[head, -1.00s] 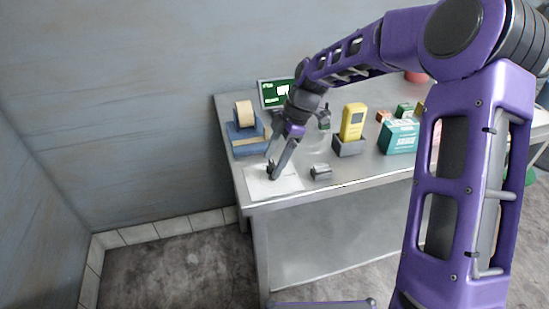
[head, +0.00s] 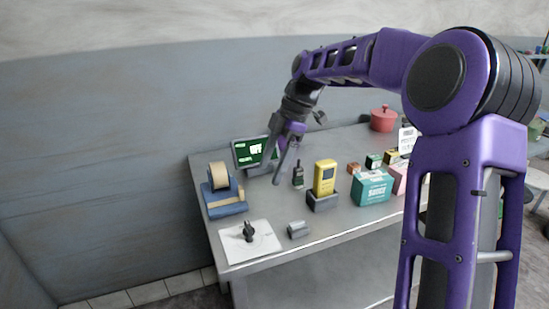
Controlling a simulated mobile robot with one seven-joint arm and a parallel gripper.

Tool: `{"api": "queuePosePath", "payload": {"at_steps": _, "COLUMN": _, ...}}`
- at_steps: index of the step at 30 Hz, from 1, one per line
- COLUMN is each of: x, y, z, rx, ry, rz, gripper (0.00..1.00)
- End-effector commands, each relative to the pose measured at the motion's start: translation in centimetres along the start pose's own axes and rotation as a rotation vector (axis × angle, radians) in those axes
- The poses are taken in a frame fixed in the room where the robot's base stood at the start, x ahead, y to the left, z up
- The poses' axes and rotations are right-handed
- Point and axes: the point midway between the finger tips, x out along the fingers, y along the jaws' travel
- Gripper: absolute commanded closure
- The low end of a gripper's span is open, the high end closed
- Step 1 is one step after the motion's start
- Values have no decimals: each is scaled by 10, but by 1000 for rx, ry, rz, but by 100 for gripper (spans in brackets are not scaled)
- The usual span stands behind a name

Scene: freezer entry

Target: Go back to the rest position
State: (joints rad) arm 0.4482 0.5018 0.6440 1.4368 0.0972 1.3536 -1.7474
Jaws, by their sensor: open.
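My gripper (head: 271,176) is open and empty, with its fingers pointing down above the grey table (head: 280,262). It hangs in front of the green-lit screen (head: 250,152) and to the left of a small dark bottle (head: 298,175). A white plate with a black knob (head: 249,233) lies at the table's front left corner, below and apart from the fingers. The gripper touches nothing that I can make out.
A blue tape dispenser (head: 222,195) stands at the left. A small grey block (head: 298,229) lies near the front edge. A teal box (head: 372,189) and a red pot (head: 383,118) stand to the right.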

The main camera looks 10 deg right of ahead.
Motion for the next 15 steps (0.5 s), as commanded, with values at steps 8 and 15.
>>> {"api": "queuePosePath", "payload": {"at_steps": 8, "x": -14, "y": 0, "z": 0, "rx": 0, "ry": 0, "rz": -1, "gripper": 20}}
{"api": "queuePosePath", "payload": {"at_steps": 15, "x": -13, "y": 0, "z": -1, "rx": 2, "ry": -1, "rz": 2, "gripper": 20}}
